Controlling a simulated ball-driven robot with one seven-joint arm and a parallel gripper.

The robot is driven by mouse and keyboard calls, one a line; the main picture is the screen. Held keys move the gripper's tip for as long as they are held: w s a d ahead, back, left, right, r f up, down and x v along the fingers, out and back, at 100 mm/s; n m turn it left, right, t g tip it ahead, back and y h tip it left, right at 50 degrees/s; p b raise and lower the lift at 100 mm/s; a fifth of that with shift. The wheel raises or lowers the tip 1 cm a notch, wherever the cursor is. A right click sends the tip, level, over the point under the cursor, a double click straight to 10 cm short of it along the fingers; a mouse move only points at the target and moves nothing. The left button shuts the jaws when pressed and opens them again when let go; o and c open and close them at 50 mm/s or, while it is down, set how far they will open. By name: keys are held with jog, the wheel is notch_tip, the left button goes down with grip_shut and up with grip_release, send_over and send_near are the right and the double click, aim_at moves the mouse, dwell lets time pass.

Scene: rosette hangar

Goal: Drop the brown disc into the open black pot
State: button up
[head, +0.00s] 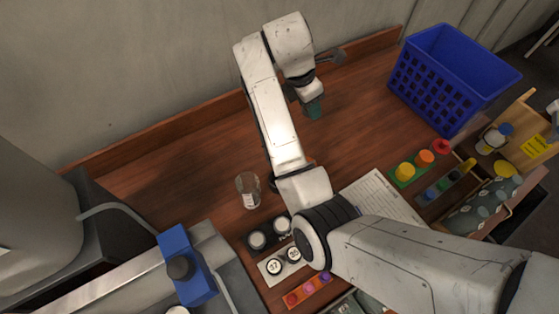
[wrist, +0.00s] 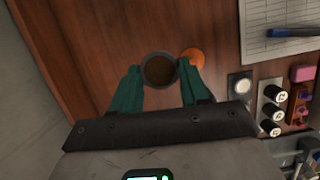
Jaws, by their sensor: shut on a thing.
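My gripper (head: 315,108) is raised above the far part of the table, its green fingers hanging down. In the wrist view, my gripper (wrist: 160,74) is shut on the round brown disc (wrist: 159,69), with a finger on either side. A dark grey ring, which looks like the rim of the open black pot (wrist: 149,56), shows around the disc, so the two line up in this view. How far the disc is above the pot I cannot tell. In the head view, my arm hides most of the area below.
An orange round piece (wrist: 193,57) lies beside the dark ring. A clear glass beaker (head: 248,190) and black pots with pale tops (head: 256,240) stand nearer. A paper sheet (head: 382,197), a coloured block set (head: 405,171) and a blue basket (head: 450,75) are to the right.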

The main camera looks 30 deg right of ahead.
jog(key=shift+s+a+f+n+t+y+p, duration=0.25)
jog(key=shift+s+a+f+n+t, duration=0.3)
jog(key=shift+s+a+f+n, duration=1.1)
jog(key=shift+s+a+f+n+t+y+p, duration=0.4)
jog(key=shift+s+a+f+n, duration=0.5)
jog(key=shift+a+f+n, duration=1.45)
jog(key=shift+s+a+f+n+t+y+p, duration=0.15)
jog(key=shift+s+a+f+n+t, duration=0.5)
jog(key=shift+s+a+f+n, duration=1.25)
jog(key=shift+w+a+n, duration=0.3)
jog(key=shift+w+a, duration=0.25)
jog(key=shift+a, duration=0.1)
jog(key=o, duration=1.5)
